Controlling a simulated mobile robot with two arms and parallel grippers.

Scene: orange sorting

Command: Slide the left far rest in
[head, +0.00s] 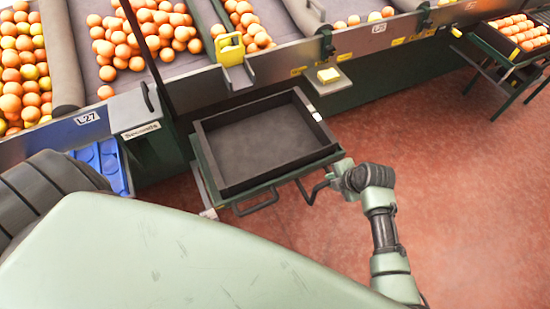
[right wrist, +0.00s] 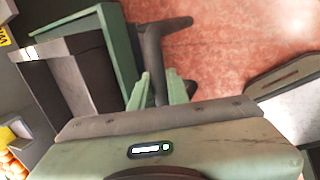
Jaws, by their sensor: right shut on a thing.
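A green rest (head: 196,168) sticks out from the sorting line and bears a dark, empty crate (head: 318,128). A dark handle (head: 257,204) is on its front edge at the left. A second dark handle (head: 312,193) is at the front right. It also shows in the right wrist view (right wrist: 152,48). My right gripper (head: 343,178) is at the rest's front right corner, shut on this second handle; its green fingers (right wrist: 163,88) stand around the handle bar in the right wrist view. My left gripper is not in view.
The sorting line with oranges (head: 150,30) runs along the back. A blue crate (head: 105,160) is at the left. Another rest with filled trays (head: 515,35) is at far right. Red floor (head: 460,190) is clear at right.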

